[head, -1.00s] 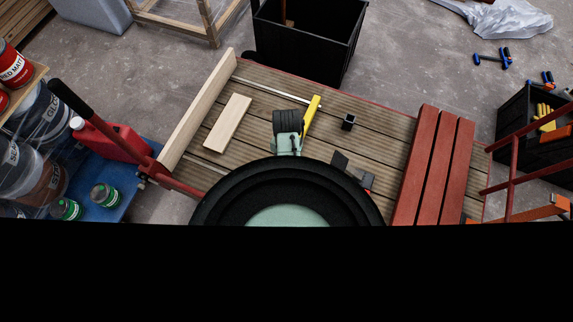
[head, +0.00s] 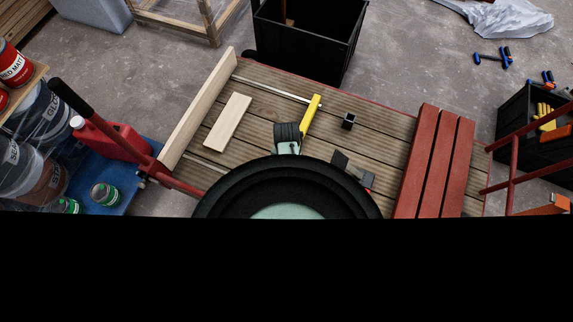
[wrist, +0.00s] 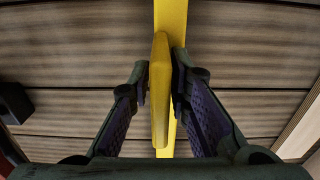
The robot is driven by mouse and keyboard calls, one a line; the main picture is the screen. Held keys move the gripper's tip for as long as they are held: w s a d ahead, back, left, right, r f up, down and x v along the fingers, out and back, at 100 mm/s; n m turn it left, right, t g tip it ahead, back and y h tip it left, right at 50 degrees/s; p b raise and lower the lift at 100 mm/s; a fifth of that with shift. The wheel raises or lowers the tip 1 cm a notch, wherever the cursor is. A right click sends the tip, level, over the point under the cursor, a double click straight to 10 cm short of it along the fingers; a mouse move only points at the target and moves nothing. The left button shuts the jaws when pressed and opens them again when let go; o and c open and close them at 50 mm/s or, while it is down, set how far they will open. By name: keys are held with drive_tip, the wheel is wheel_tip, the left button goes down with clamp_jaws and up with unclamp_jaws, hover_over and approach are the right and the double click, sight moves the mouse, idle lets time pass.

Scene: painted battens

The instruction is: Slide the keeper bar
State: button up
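The keeper bar appears to be the yellow bar (head: 312,113) lying slantwise on the wooden deck in the head view. In the wrist view the yellow bar (wrist: 172,18) runs up the picture, with a raised yellow grip (wrist: 160,90) on it. My gripper (wrist: 161,88) has a fingertip close against each side of this grip and looks shut on it. In the head view my gripper (head: 286,146) shows only in part at the bar's lower end. My own arm hides the deck below.
A pale loose board (head: 228,122) lies left of the bar and a small black square block (head: 348,121) to its right. Red slats (head: 433,160) cover the deck's right side. A pale upright board (head: 198,110) edges the left. A black bin (head: 310,40) stands behind.

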clamp_jaws()
idle(0.4)
drive_tip(key=w+a+b, duration=0.1)
drive_tip(key=w+a, duration=0.2)
drive_tip(key=a, duration=0.6)
drive_tip(key=w+a+b, duration=0.2)
drive_tip(key=w+a, duration=0.2)
drive_tip(key=a, duration=0.5)
drive_tip(key=w+a+b, duration=0.2)
drive_tip(key=w+a, duration=0.2)
drive_tip(key=a, duration=0.5)
drive_tip(key=shift+w+a, duration=0.2)
drive_tip(key=shift+a, duration=0.05)
drive_tip(key=shift+o, duration=1.9)
unclamp_jaws()
drive_tip(key=shift+r, duration=0.1)
